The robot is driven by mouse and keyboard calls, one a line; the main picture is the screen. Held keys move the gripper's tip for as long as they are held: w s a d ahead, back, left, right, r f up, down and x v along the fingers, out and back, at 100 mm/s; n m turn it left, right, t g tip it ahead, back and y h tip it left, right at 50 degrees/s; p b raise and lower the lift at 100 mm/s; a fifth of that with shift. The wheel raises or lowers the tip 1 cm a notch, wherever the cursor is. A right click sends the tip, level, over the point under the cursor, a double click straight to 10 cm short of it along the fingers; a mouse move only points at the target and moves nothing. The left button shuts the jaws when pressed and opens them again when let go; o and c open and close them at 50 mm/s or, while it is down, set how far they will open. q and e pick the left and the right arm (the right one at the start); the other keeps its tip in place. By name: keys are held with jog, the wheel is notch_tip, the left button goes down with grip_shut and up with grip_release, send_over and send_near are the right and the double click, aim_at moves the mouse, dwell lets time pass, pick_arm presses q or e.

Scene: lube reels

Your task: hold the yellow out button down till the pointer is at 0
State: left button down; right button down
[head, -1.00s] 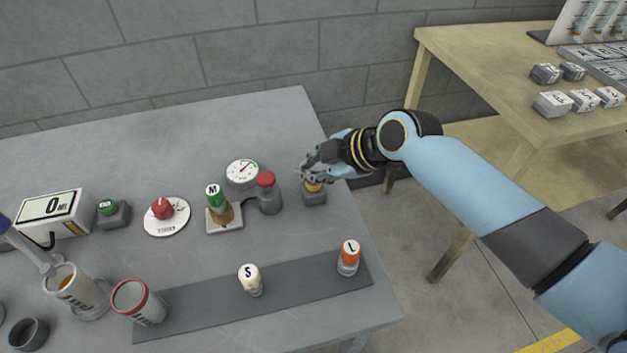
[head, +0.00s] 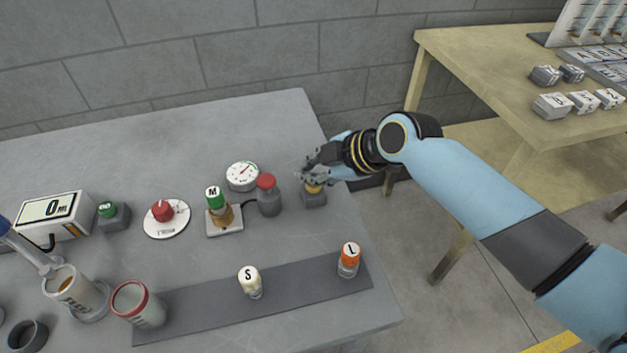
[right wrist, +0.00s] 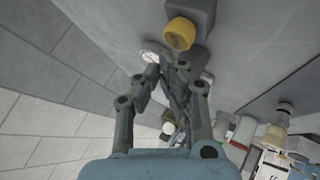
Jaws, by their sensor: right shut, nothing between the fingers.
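The yellow button (head: 314,188) sits on a small grey box near the table's right edge. It also shows in the right wrist view (right wrist: 180,33). My right gripper (head: 309,172) is shut and empty, with its fingertips right by the button's top and partly covering it. In the right wrist view the fingertips (right wrist: 170,66) show just beside the button; I cannot tell whether they touch it. The white round gauge (head: 242,176) stands left of the button. Its pointer is too small to read exactly. My left gripper is not in view.
The green M-topped reel (head: 216,201) and a red knob dial (head: 165,216) are further left. S (head: 250,281) and L (head: 348,259) pieces stand on a dark strip in front.

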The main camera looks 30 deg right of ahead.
aim_at(312, 185)
jog(key=shift+f, duration=0.15)
jog(key=shift+f+b, duration=0.25)
jog(key=shift+b, duration=0.1)
jog(key=shift+f+b, duration=0.45)
jog(key=shift+f, duration=0.1)
dwell(0.5)
jog(key=shift+r, duration=0.15)
dwell(2.5)
jog(key=shift+r+p, duration=0.85)
notch_tip(312, 185, up, 5)
jog(key=p, duration=0.4)
